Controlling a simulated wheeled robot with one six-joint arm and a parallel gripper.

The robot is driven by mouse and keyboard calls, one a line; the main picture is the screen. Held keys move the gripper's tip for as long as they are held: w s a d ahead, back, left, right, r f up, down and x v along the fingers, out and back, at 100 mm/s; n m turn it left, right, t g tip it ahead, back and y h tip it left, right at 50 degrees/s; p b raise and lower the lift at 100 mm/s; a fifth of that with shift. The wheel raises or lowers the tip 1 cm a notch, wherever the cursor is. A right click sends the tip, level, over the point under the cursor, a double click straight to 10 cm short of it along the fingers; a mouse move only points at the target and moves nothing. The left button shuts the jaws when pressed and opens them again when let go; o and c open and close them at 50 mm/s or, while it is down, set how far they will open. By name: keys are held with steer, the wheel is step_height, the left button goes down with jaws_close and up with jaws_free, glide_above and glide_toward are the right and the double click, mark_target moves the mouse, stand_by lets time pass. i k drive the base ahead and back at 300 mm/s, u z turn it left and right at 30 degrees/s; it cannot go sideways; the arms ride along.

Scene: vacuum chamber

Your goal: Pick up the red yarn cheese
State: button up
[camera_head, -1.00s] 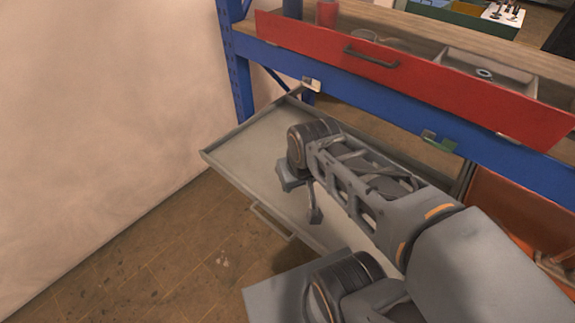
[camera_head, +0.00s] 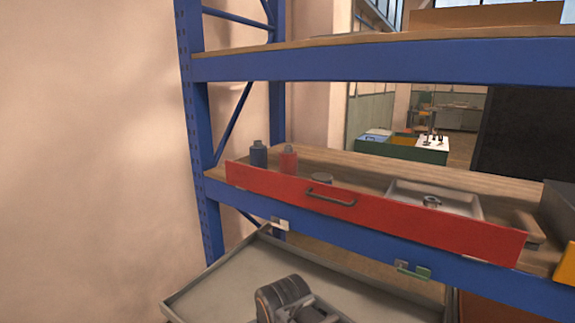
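A red cylinder with a narrow dark top, which looks like the red yarn cheese (camera_head: 289,162), stands upright on the wooden shelf behind the red front panel. The panel hides its lower part. A similar dark blue one (camera_head: 258,157) stands close on its left. Part of my arm shows at the bottom edge, lower than the red yarn cheese and nearer to me. My gripper is out of the picture, so its state does not show.
The red panel (camera_head: 380,213) with a dark handle (camera_head: 331,197) runs along the shelf front. A round item (camera_head: 322,179) and a grey tray (camera_head: 433,199) stand to the right. A grey open drawer (camera_head: 225,290) juts out below. Blue uprights (camera_head: 205,185) and an upper beam (camera_head: 380,60) frame the shelf.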

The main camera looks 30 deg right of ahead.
mark_target(289, 158)
steer(key=u, duration=0.9)
steer(key=i, duration=2.5)
steer(key=z, duration=2.05)
